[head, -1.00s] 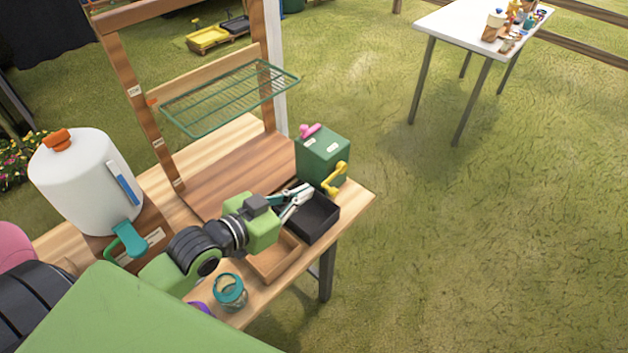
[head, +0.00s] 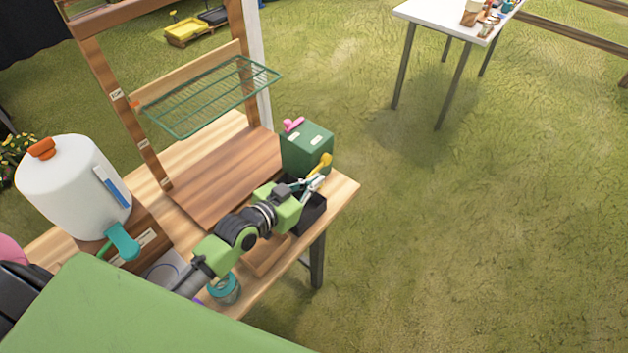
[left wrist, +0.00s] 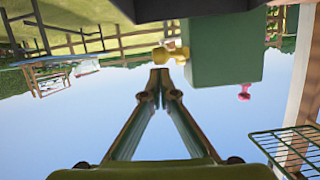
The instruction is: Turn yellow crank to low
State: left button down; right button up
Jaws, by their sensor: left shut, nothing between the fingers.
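The yellow crank (head: 325,160) is on the front side of a green box (head: 305,150) at the table's right end. Its knob end points up, and its lower part is partly hidden by my gripper. My left gripper (head: 317,182) is shut and empty, right by the crank's lower part. In the left wrist view, which is upside down, the shut fingertips (left wrist: 160,74) lie very near the yellow crank (left wrist: 171,54); I cannot tell whether they touch. The low mark is not readable. My right gripper is not in view.
A black tray (head: 312,218) lies under my gripper. A wire shelf (head: 215,95) hangs behind. A white tank (head: 72,185) with a teal tap and a teal-rimmed jar (head: 224,289) stand to the left.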

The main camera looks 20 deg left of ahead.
pick_arm(q)
jog(key=shift+f, duration=0.15)
jog(key=shift+f, duration=0.2)
dwell(0.3)
jog(key=shift+s+f, duration=0.1)
jog(key=shift+f, duration=0.1)
jog(key=shift+f+b, duration=0.45)
jog(key=shift+f, duration=0.45)
jog(key=shift+f+b, duration=0.45)
jog(key=shift+f, duration=0.75)
